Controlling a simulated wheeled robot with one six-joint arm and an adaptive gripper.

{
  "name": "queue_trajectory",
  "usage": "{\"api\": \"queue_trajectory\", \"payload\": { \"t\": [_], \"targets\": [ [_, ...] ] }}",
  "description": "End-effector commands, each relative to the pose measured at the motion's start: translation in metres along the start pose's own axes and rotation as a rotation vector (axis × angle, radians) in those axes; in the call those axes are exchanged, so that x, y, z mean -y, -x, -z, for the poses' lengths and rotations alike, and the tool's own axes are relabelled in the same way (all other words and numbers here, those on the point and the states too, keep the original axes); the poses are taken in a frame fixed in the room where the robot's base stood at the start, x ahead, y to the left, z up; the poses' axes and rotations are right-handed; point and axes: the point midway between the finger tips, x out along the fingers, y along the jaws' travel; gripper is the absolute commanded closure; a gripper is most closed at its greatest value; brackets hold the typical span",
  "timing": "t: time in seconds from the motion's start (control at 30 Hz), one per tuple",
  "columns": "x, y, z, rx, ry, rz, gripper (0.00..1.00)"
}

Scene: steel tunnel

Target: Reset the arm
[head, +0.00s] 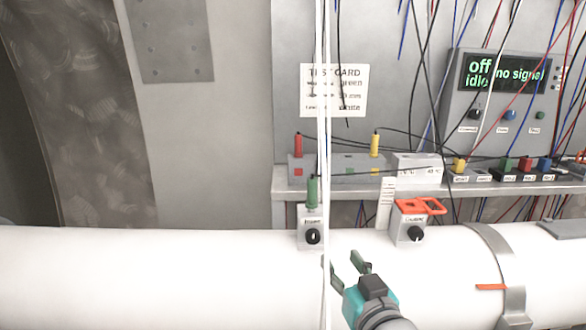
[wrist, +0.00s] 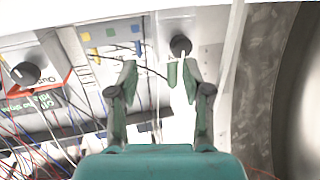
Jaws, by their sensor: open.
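My gripper (head: 347,266) is at the lower middle of the head view, above the white pipe (head: 150,275). Its two dark green fingers stand apart with nothing held between them. In the wrist view my gripper (wrist: 160,82) also shows open fingers. A green plug (wrist: 172,76) appears beyond them, nearer the right finger. In the head view this green plug (head: 312,191) stands upright in a small grey box with a black knob (head: 312,236), left of and beyond my gripper. My teal gripper body is low in both views.
A second knob box (head: 410,230) with a red-orange guard stands right of the gripper. Behind are a shelf with red and yellow plugs (head: 374,144), a display unit (head: 505,75) reading "no signal", and many hanging wires. A pale vertical cable (head: 324,130) passes close by the gripper.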

Motion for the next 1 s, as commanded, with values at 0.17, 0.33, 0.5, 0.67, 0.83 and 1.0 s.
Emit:
{"api": "queue_trajectory", "payload": {
  "t": [0.17,0.33,0.5,0.67,0.83,1.0],
  "targets": [
    [-0.009,0.022,-0.064,0.031,-0.015,-0.03,0.51],
    [-0.017,0.048,-0.115,0.053,-0.023,-0.058,0.51],
    [-0.021,0.082,-0.162,0.075,-0.029,-0.085,0.51],
    [-0.025,0.12,-0.2,0.094,-0.031,-0.11,0.51],
    [-0.026,0.164,-0.235,0.116,-0.031,-0.135,0.51],
    [-0.025,0.212,-0.263,0.138,-0.029,-0.156,0.51]
  ]
}}
